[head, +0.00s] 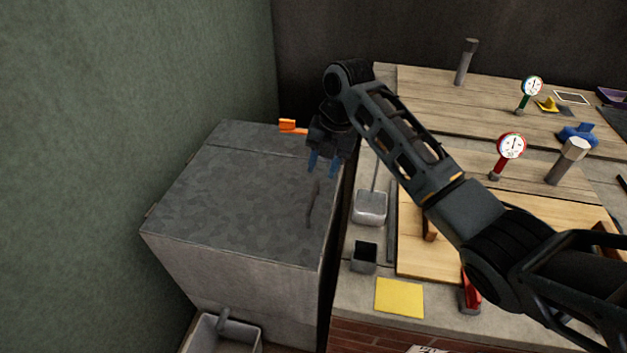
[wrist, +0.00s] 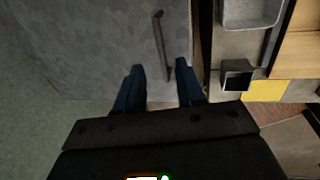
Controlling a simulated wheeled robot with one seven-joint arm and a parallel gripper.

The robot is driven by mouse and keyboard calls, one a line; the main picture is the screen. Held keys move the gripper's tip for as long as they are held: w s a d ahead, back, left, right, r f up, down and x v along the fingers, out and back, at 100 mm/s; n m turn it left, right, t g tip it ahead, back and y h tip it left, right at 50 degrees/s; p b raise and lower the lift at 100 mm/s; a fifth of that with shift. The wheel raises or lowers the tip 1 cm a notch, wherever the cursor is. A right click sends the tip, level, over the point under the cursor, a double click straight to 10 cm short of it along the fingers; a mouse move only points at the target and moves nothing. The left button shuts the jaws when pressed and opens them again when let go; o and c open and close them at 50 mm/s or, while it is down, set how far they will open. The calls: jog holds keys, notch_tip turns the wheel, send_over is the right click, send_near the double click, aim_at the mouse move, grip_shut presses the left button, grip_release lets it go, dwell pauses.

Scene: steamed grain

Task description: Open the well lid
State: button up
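The well lid (head: 235,205) is a flat, mottled dark grey panel lying shut on top of a grey box against the green wall. A thin dark bar handle (head: 313,204) runs along its right side. My gripper (head: 323,171) is above the lid's right part, fingers pointing down near the far end of the handle in the head view. In the wrist view, my gripper (wrist: 160,67) has its two blue fingers spread apart. The handle (wrist: 160,40) lies ahead with its near end between the fingertips' lines. Nothing is held. I cannot tell the exact height above the lid.
A counter to the right holds a metal ladle-like pan (head: 370,208), a small dark square cup (head: 364,257), a yellow sheet (head: 399,298) and a wooden board. Red (head: 510,147) and green (head: 531,86) gauges stand farther back. A grey bin (head: 222,335) stands below the box front.

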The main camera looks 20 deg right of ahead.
aim_at(315, 192)
jog(key=f, duration=0.5)
jog(key=w+a+f, duration=0.1)
jog(key=f, duration=0.1)
jog(key=shift+a+f, duration=0.1)
jog(key=shift+f, duration=0.15)
grip_shut()
jog(key=shift+r, duration=0.1)
dwell(0.4)
